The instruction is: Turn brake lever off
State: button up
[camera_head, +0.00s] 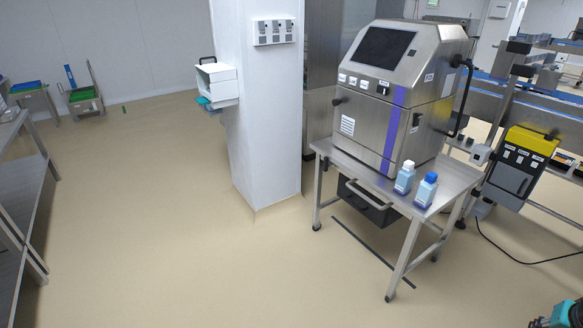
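I cannot make out any part that is clearly the brake lever. A steel machine (385,110) with a dark screen (383,48) stands on a steel table (455,178) right of centre. It has a black bar handle (464,98) on its right side and small black knobs on its front and side. A yellow and black control box (520,160) is fixed on the conveyor frame at the far right. A teal and dark part shows at the bottom right corner, cut off; I cannot tell what it is. My gripper is not recognisable in this view.
Two bottles with blue labels, one white-capped (405,178) and one blue-capped (426,190), stand on the table's front edge. A white pillar (262,110) stands left of the machine. A steel shelf (35,200) is at the left. The floor between is clear; a cable lies at right.

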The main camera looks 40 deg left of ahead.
aim_at(327, 163)
jog(key=i+j+u, duration=0.2)
jog(key=j+u, duration=0.25)
jog(key=i+j+u, duration=0.25)
jog(key=u, duration=0.15)
jog(key=i+j+u, duration=0.25)
jog(key=i+j, duration=0.7)
jog(key=k+j+z, duration=0.3)
jog(key=k+j, duration=0.35)
jog(key=k, duration=0.1)
